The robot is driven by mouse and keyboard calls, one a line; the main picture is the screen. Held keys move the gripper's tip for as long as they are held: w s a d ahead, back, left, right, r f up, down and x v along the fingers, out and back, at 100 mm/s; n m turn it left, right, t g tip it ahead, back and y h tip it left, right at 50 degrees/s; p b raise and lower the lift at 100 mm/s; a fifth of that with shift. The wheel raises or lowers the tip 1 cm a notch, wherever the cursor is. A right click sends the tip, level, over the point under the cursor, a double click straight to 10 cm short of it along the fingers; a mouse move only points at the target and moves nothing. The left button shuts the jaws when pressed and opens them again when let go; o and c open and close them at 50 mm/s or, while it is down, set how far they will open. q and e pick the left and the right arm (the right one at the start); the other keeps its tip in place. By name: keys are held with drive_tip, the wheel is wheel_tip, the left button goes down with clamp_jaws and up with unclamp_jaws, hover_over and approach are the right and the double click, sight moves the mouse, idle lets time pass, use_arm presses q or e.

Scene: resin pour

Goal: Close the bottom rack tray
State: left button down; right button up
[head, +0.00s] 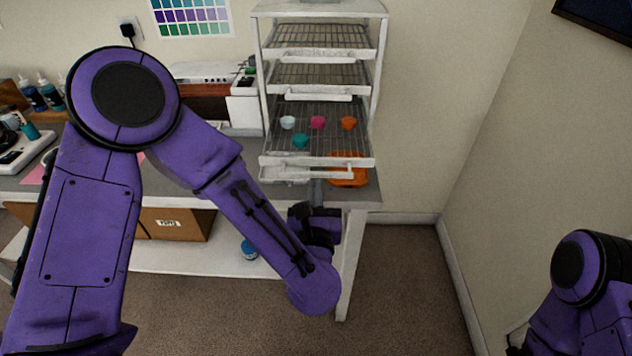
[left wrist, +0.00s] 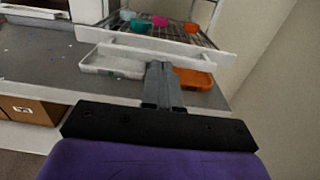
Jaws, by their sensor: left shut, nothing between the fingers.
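The white drying rack (head: 377,75) stands on the counter at the back. Its bottom wire tray (head: 283,159) is pulled out toward me, with several small coloured cups on it. In the left wrist view the tray's white front bar (left wrist: 205,47) crosses above the fingers. My left gripper (head: 318,188) is shut and empty, low in front of the tray front, its fingers (left wrist: 160,70) pointing toward the rack. I cannot tell whether they touch the bar. My right arm shows at the lower right; its gripper is out of view.
A white shallow tray (left wrist: 105,65) and an orange tray (left wrist: 196,80) lie on the counter under the pulled-out tray. Upper rack trays (head: 318,39) sit in the frame. A cardboard box (head: 180,226) is on the shelf below. The floor right of the counter is clear.

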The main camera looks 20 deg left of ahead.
use_arm(q)
drive_tip(key=shift+x, duration=1)
use_arm(e)
drive_tip(key=shift+r, duration=0.4)
